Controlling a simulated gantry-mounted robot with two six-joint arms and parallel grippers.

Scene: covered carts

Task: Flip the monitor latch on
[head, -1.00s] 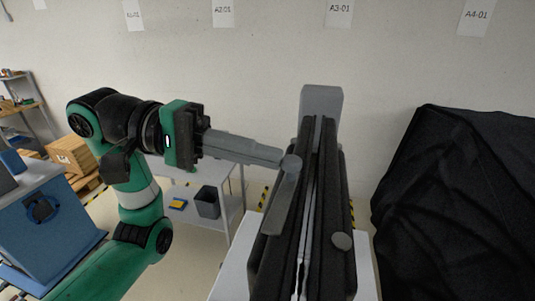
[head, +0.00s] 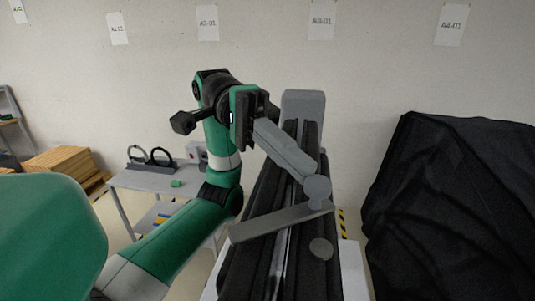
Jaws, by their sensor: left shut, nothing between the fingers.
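The monitor (head: 240,268) stands as a tall black body of two upright slabs with a narrow gap between them. The latch (head: 270,222) is a grey bar with a round end; it lies slantwise across the gap, its round end over the right slab and its other end at the left slab's outer edge. A round grey stud (head: 320,248) sits on the right slab, below the round end. My left gripper (head: 309,173) is shut and empty, its fingertips right at the latch's round end; I cannot tell whether they touch. My right gripper is not in view.
A grey post (head: 303,104) rises behind the monitor. A black covered cart (head: 450,200) stands close on the right. A grey table (head: 150,181) with small items is behind my left arm. Wooden crates (head: 62,161) are at the far left.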

